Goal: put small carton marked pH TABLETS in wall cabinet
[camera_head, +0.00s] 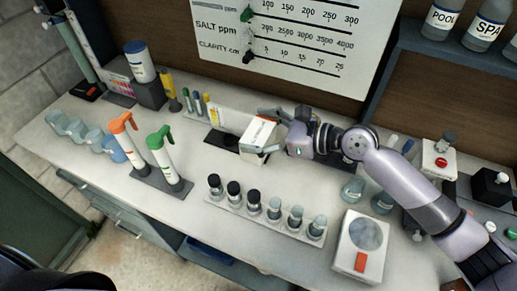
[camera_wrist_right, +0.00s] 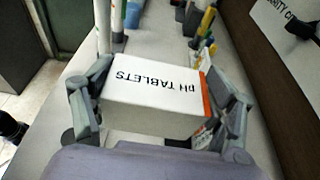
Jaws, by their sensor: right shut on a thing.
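The small white carton (camera_head: 257,137) with an orange-red edge is over the back middle of the bench. Its pH TABLETS lettering reads upside down in the right wrist view (camera_wrist_right: 150,92). My right gripper (camera_head: 268,134) is shut on the carton, with one finger on each side; both fingers also show in the right wrist view (camera_wrist_right: 160,108). I cannot tell whether the carton touches the bench. No wall cabinet shows clearly; a blue-grey framed shelf unit (camera_head: 450,52) at the upper right holds bottles marked POOL and SPA. My left gripper is not in view.
The pale bench (camera_head: 110,170) carries a rack of several vials (camera_head: 266,215), a scale (camera_head: 361,245), orange and green-topped dispensers (camera_head: 165,160) and several cups (camera_head: 85,135). A chart board (camera_head: 290,40) hangs behind. Bottles and devices stand at the right under my arm.

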